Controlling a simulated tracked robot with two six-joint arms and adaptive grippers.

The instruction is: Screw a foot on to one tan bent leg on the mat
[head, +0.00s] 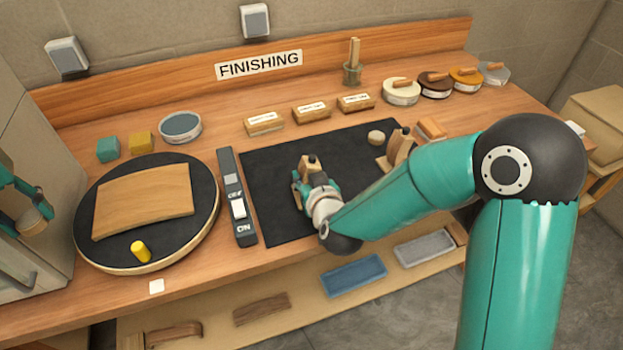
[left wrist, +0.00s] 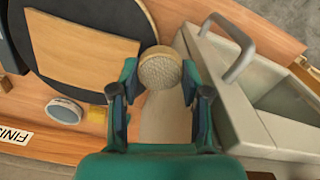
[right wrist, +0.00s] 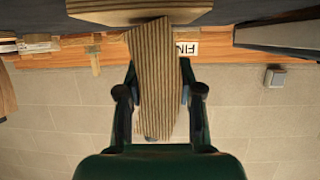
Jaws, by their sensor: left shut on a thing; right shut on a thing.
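My left gripper (head: 32,212) is at the far left edge, in front of the grey cabinet and off the mat. It is shut on a round tan foot (left wrist: 158,68), seen face-on between its fingers in the left wrist view. My right gripper (head: 312,180) is low over the black mat (head: 275,205), shut on a tan bent leg (head: 310,162). That leg shows as a striped wooden piece (right wrist: 155,85) between the fingers in the right wrist view. Another bent leg (head: 400,148) stands at the mat's right part, partly behind my right arm. A loose round foot (head: 376,138) lies beside it.
Blocks and tins line the back. The grey cabinet (head: 40,130) bounds the left.

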